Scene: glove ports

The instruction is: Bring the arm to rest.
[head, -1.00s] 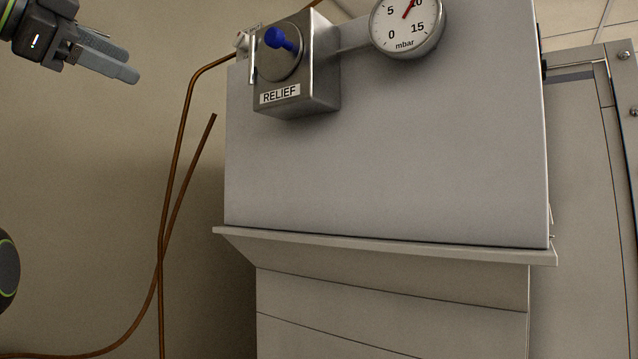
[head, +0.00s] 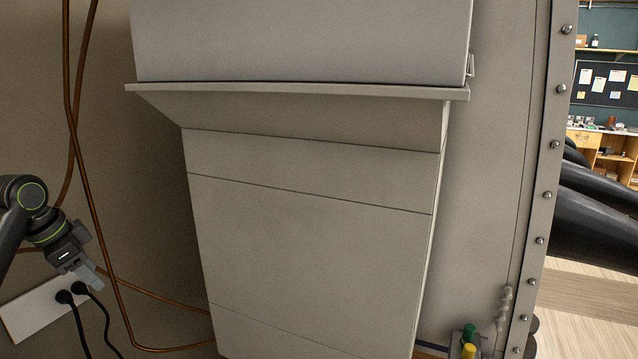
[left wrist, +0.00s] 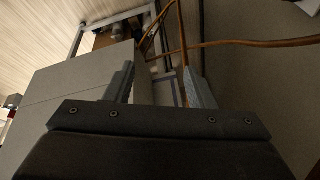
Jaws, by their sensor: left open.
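My left gripper (head: 92,277) is at the left of the head view, pointing down and to the right, in front of the wall and left of the grey cabinet. In the left wrist view its two fingers (left wrist: 160,90) stand apart with nothing held between them. The arm comes in from the left edge of the head view. My right gripper is in neither view.
The grey cabinet (head: 310,250) with a projecting ledge (head: 300,95) fills the middle. Copper pipes (head: 101,240) run down the wall close to the gripper. A white socket strip (head: 35,312) with black plugs is below it. Black gloves (head: 595,215) stick out at the right.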

